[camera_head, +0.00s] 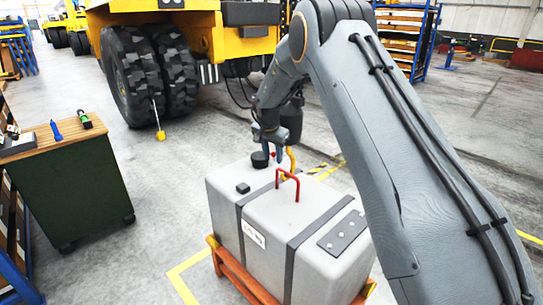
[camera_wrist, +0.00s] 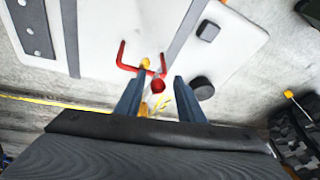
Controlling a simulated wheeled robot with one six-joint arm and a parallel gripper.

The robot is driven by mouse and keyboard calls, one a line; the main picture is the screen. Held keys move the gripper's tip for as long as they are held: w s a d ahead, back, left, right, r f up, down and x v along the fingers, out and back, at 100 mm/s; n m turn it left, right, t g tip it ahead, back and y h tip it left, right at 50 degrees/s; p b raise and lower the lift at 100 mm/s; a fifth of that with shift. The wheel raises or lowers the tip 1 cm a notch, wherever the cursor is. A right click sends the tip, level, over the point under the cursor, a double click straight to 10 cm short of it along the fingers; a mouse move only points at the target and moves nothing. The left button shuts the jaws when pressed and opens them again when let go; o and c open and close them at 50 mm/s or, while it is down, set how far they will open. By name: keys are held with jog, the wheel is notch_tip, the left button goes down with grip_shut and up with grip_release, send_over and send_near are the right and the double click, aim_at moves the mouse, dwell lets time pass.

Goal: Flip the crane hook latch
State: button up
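A grey casting (camera_head: 300,235) with dark straps carries a red U-shaped lifting loop (camera_head: 288,181), which also shows in the wrist view (camera_wrist: 122,52). A yellow crane hook (camera_head: 291,163) is at the top of this loop; in the wrist view the yellow hook (camera_wrist: 144,64) overlaps the loop's bar. I cannot tell whether it is engaged. A red knob (camera_wrist: 157,87), seemingly the latch, is beside the hook. My gripper (camera_wrist: 159,84) is open, its two fingers on either side of the knob with gaps showing. In the head view my gripper (camera_head: 272,150) is just above the casting.
A black cylinder (camera_head: 259,159) and a small black block (camera_head: 243,188) sit on the casting's top, near my gripper. The casting rests on an orange stand (camera_head: 240,277). A green cabinet (camera_head: 75,195) with tools stands left. A yellow truck with big tyres (camera_head: 148,72) is behind.

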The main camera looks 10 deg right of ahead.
jog(key=shift+s, duration=0.1)
jog(key=b+v, duration=0.2)
jog(key=v, duration=0.5)
jog(key=shift+r, duration=0.4)
